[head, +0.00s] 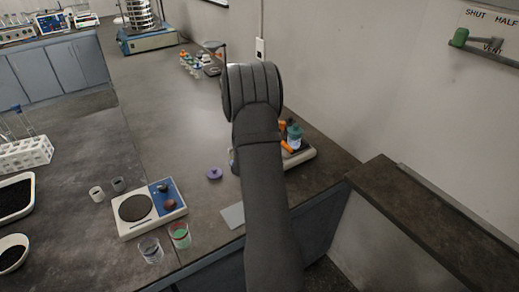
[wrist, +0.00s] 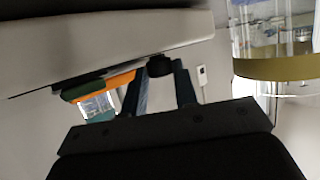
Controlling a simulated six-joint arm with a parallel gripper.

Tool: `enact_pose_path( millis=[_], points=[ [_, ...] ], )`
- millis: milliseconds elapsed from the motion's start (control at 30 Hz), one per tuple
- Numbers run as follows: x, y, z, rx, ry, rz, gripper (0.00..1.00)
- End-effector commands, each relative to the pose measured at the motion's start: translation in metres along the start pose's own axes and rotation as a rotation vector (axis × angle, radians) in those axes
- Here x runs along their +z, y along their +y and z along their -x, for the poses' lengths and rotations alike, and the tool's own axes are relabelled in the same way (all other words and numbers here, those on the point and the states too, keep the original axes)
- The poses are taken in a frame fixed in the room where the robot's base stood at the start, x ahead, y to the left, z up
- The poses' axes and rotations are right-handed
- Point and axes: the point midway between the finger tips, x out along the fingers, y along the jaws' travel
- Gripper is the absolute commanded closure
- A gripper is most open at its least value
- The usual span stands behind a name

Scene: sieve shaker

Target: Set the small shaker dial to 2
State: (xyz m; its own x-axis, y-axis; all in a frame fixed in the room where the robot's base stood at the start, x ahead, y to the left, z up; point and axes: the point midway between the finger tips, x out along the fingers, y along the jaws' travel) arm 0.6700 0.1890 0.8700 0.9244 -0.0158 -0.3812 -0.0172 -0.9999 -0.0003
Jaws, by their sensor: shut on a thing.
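The small shaker (head: 304,158) is a pale low unit mostly hidden behind my arm in the head view. A teal-capped bottle (head: 294,133) with orange clamps stands on it. In the wrist view the shaker's pale body (wrist: 150,35) fills the top, with an orange clamp (wrist: 112,84) below it. The dark dial (wrist: 160,66) sits between the fingertips of my gripper (wrist: 163,73), which is shut on it. My gripper is hidden behind my arm in the head view. The dial's marks and pointer cannot be read.
A white hotplate with a blue panel (head: 131,224) stands left of my arm, with two beakers (head: 151,250) (head: 180,236) in front. A purple disc (head: 214,174) lies nearby. A sieve stack on a blue base (head: 150,41) stands at the back.

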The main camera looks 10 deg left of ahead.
Motion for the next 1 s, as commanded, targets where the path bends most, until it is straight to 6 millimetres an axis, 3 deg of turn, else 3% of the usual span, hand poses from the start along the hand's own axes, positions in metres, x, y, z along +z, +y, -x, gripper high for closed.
enact_pose_path(
  millis=[467,500,600,1000],
  points=[
    [-0.001,-0.001,0.0,0.033,0.0,-0.013,0.96],
    [-0.001,-0.001,0.0,0.033,0.0,-0.013,0.67],
    [-0.001,-0.001,0.0,0.033,0.0,-0.013,0.52],
    [-0.001,-0.002,0.01,0.031,-0.001,-0.013,0.52]
  ],
)
